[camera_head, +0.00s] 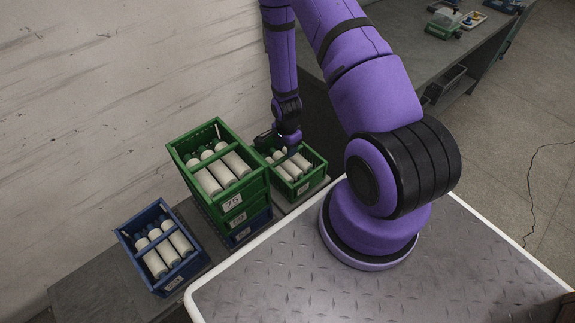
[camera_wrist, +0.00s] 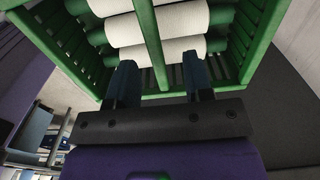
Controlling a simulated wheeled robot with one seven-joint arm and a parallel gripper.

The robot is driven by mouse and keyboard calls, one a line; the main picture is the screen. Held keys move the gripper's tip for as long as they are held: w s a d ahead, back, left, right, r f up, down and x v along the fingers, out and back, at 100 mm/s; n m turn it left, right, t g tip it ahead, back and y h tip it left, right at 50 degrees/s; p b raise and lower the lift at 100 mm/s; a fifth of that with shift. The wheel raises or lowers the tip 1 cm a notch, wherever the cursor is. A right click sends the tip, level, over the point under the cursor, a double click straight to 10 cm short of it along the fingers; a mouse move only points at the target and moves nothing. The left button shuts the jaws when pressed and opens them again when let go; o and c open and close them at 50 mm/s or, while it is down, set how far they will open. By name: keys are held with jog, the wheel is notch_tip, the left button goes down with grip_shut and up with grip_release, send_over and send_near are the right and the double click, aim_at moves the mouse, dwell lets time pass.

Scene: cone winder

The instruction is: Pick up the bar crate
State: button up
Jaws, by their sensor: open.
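The bar crate appears to be the small green crate (camera_head: 305,184) at the right end of the row, with white rolls lying in it. In the wrist view a green crate (camera_wrist: 262,35) fills the top, with a green bar (camera_wrist: 149,42) running across its middle over the white rolls. My gripper (camera_head: 291,151) is over the right green crate in the head view. In the wrist view my gripper (camera_wrist: 158,62) is open, with one dark finger on each side of the bar. Nothing is between the fingers except possibly the bar; contact cannot be told.
A stack of crates (camera_head: 240,205), green over blue, stands close to the left of the small crate. A blue crate (camera_head: 175,280) with rolls sits further left. A pale wall (camera_head: 120,90) rises behind. My deck is bare at the front.

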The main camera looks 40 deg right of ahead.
aim_at(287, 163)
jog(key=f, duration=0.3)
jog(key=shift+s+f, duration=0.15)
jog(key=shift+s, duration=0.15)
jog(key=shift+f, duration=0.75)
grip_shut()
dwell(0.6)
